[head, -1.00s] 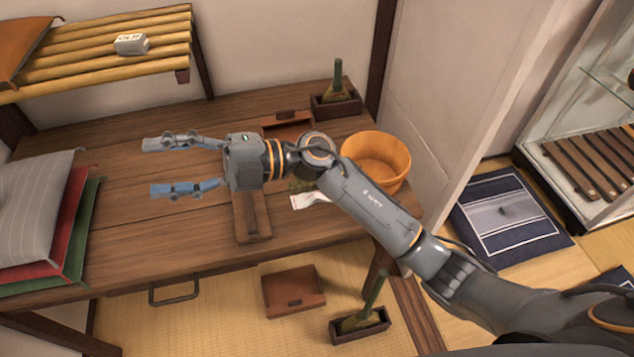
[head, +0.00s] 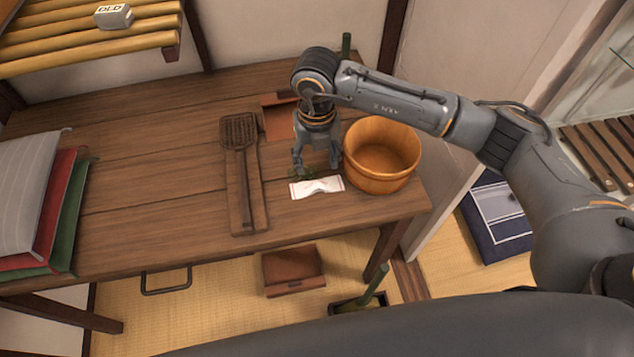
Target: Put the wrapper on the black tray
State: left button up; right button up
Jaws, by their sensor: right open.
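The wrapper (head: 317,188), a white crumpled strip with a small dark mark, lies flat on the wooden table (head: 160,190) near its right end. My right gripper (head: 317,168) is open and points down just behind the wrapper, its fingers spread left and right. Nothing shows between the fingers. I cannot tell whether the fingertips touch the table or the wrapper. No thing that I can surely call the black tray shows. My left gripper is not in view.
A wooden tub (head: 382,155) stands close to the right of my gripper. Small green bits lie by the left fingertip. Cushions (head: 30,200) are stacked at far left.

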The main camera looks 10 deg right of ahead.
aim_at(317, 181)
jog(key=shift+f+p, duration=0.5)
jog(key=shift+f, duration=3.1)
jog(key=c, duration=0.8)
jog(key=shift+r, duration=0.1)
